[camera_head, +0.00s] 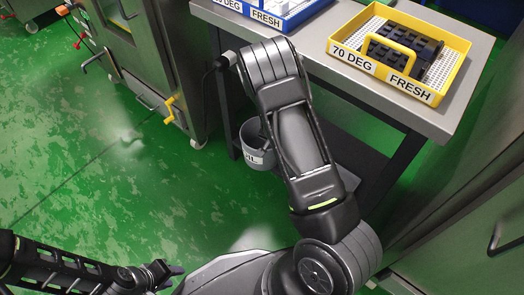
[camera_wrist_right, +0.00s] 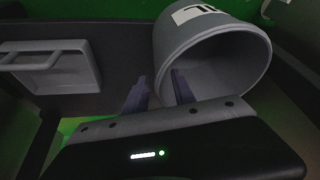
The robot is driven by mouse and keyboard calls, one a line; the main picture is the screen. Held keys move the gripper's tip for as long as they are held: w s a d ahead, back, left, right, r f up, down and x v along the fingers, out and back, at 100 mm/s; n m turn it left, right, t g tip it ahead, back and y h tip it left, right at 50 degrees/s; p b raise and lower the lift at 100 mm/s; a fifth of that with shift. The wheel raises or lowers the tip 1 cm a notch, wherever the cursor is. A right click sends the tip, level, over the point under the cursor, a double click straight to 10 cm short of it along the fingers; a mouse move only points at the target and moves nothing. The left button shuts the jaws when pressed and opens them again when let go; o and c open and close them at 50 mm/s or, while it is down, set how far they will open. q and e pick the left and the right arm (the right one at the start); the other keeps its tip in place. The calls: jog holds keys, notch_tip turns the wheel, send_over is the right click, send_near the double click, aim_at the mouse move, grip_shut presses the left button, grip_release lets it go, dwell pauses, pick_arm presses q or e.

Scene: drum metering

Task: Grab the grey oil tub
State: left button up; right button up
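The grey oil tub (camera_head: 247,133) is below the table's near edge, partly hidden by my right arm. Part of its white label shows. In the right wrist view the tub (camera_wrist_right: 225,60) lies tilted in the picture with its mouth facing the camera. My right gripper (camera_wrist_right: 158,88) is at its rim: one finger is outside the wall, the other at the mouth, with a visible gap between them. I see no firm grip. The right gripper is hidden behind the arm in the head view. My left gripper (camera_head: 172,272) is low at the bottom left, away from the tub, its fingers too small to judge.
A metal table (camera_head: 455,122) carries a yellow tray (camera_head: 447,88) labelled 70 DEG FRESH and a blue tray (camera_head: 290,22). A grey handled object (camera_wrist_right: 60,80) is left of the tub in the wrist view. Metal cabinets stand left and right. The green floor at left is clear.

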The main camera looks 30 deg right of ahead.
jog(key=b+x, duration=0.3)
jog(key=x, duration=0.2)
jog(key=shift+d+f, duration=0.1)
jog(key=shift+f, duration=0.05)
dwell(0.5)
grip_shut()
dwell(1.3)
